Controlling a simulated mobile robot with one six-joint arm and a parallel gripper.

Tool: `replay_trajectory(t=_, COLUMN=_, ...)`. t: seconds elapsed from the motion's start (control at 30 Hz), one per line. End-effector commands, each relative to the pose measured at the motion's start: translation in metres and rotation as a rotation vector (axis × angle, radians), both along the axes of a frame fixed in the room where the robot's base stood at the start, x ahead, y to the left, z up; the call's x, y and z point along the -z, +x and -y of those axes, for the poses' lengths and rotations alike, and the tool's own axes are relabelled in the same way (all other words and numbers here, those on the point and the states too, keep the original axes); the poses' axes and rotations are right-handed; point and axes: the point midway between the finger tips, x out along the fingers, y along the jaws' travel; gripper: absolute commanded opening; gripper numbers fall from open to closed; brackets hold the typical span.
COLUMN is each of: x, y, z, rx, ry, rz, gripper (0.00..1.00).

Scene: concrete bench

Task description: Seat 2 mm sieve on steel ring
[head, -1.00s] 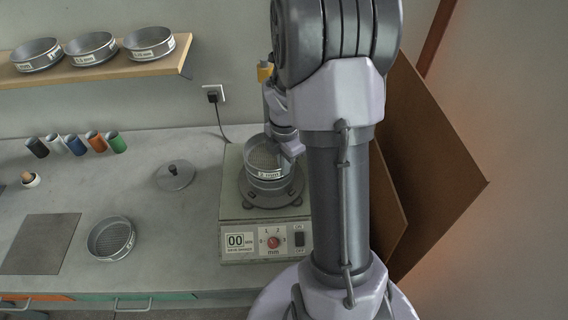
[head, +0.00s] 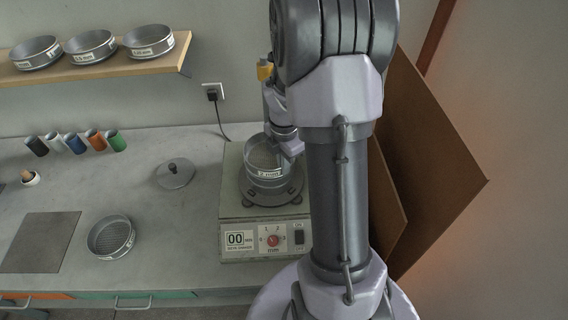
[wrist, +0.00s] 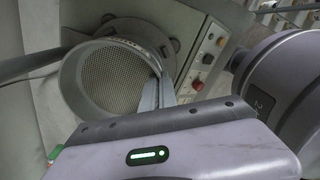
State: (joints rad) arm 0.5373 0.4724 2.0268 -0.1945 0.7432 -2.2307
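The 2 mm sieve (head: 266,172) is a round metal sieve with a white label, over the dark steel ring (head: 250,199) of the shaker. In the wrist view, its mesh and rim (wrist: 72,72) fill the left middle, and part of the ring plate (wrist: 158,38) shows beyond it. My gripper (head: 290,149) is at the sieve's right rim, and one finger (wrist: 150,94) shows inside the wall. It appears shut on the rim; the other finger is hidden. I cannot tell whether the sieve touches the ring.
The shaker (head: 236,214) has a red knob and switch in front. A lid (head: 175,174) and another sieve (head: 111,237) lie on the bench to its left, near a dark mat (head: 40,243). Several sieves (head: 91,47) sit on a shelf. Brown boards (head: 430,160) lean right.

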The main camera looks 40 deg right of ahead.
Motion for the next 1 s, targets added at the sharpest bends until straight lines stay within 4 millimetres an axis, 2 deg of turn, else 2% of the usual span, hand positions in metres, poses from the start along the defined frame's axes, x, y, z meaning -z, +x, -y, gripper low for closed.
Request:
replay_trajectory(t=0.47, x=0.0058, y=0.0001, z=0.0000, rx=0.000, ry=0.000, rz=0.001, gripper=0.00)
replay_trajectory(t=0.6, x=0.0058, y=0.0001, z=0.0001, rx=0.000, ry=0.000, rz=0.001, gripper=0.26)
replay_trajectory(t=0.63, x=0.0058, y=0.0001, z=0.0000, rx=0.000, ry=0.000, rz=0.000, gripper=0.28)
replay_trajectory(t=0.9, x=0.0055, y=-0.0001, z=-0.0001, rx=0.000, ry=0.000, rz=0.000, gripper=0.28)
replay_trajectory(t=1.0, x=-0.0026, y=0.0005, z=0.0002, rx=0.000, ry=-0.001, rz=0.002, gripper=0.28)
